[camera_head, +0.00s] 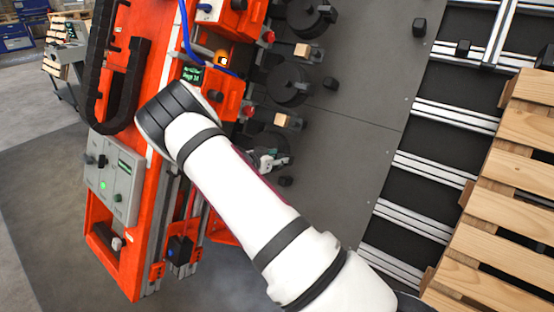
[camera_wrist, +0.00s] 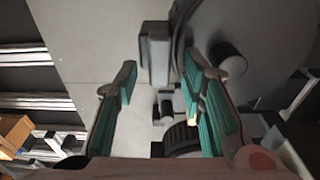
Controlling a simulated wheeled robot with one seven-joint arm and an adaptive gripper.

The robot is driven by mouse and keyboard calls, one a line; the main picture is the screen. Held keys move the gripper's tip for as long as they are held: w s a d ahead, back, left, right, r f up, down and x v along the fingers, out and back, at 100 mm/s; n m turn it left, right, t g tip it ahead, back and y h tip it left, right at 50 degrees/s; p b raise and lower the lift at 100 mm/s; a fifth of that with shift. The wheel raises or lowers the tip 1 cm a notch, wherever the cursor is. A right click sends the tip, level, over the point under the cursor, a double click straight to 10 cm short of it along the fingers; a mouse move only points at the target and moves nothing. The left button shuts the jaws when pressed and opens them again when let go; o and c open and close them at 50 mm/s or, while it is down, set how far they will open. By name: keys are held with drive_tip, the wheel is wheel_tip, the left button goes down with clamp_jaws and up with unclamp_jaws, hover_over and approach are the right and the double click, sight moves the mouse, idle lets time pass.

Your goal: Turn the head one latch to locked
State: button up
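In the head view, several like heads line the orange gantry, each with a black round disc; one disc (camera_head: 290,87) is in plain view. The lowest disc (camera_head: 262,139) is partly hidden by my arm. I cannot tell which part is the head one latch or its position. My gripper (camera_head: 271,158) is beside the lowest disc, mostly hidden behind my arm. In the wrist view, my gripper (camera_wrist: 160,78) is open, its teal-padded fingers apart. A small dark fitting (camera_wrist: 166,104) shows between them, and a large dark disc (camera_wrist: 262,48) is behind the right finger.
A black block (camera_wrist: 154,52) stands just beyond the fingertips. A grey control box (camera_head: 115,178) with a green light is on the orange frame (camera_head: 128,262). A wooden pallet (camera_head: 510,190) lies at the right over metal rails (camera_head: 432,168). The grey plate between is largely clear.

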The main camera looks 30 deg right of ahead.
drive_tip(key=shift+d, duration=0.1)
clamp_jaws()
drive_tip(key=shift+m+b, duration=0.35)
drive_tip(key=shift+m, duration=0.05)
drive_tip(key=m+b, duration=0.2)
drive_tip(key=m, duration=0.1)
drive_tip(key=shift+s+f, duration=0.1)
drive_tip(key=shift+f, duration=0.05)
drive_tip(key=m+b, duration=0.1)
drive_tip(key=m, duration=0.2)
drive_tip(key=m+g+b, duration=0.1)
drive_tip(key=m+b, duration=0.1)
drive_tip(key=shift+s+m, duration=0.2)
drive_tip(key=shift+m, duration=0.2)
drive_tip(key=m+b, duration=0.1)
drive_tip(key=m, duration=0.1)
drive_tip(key=m+b, duration=0.1)
drive_tip(key=m, duration=0.1)
drive_tip(key=shift+s+f+m+g, duration=0.1)
drive_tip(key=shift+f+m+g, duration=0.1)
drive_tip(key=shift+m+g, duration=0.1)
drive_tip(key=m+b, duration=0.2)
drive_tip(key=m, duration=0.2)
drive_tip(key=shift+s+f+y, duration=0.1)
drive_tip(key=shift+y, duration=0.2)
drive_tip(key=shift+m, duration=0.3)
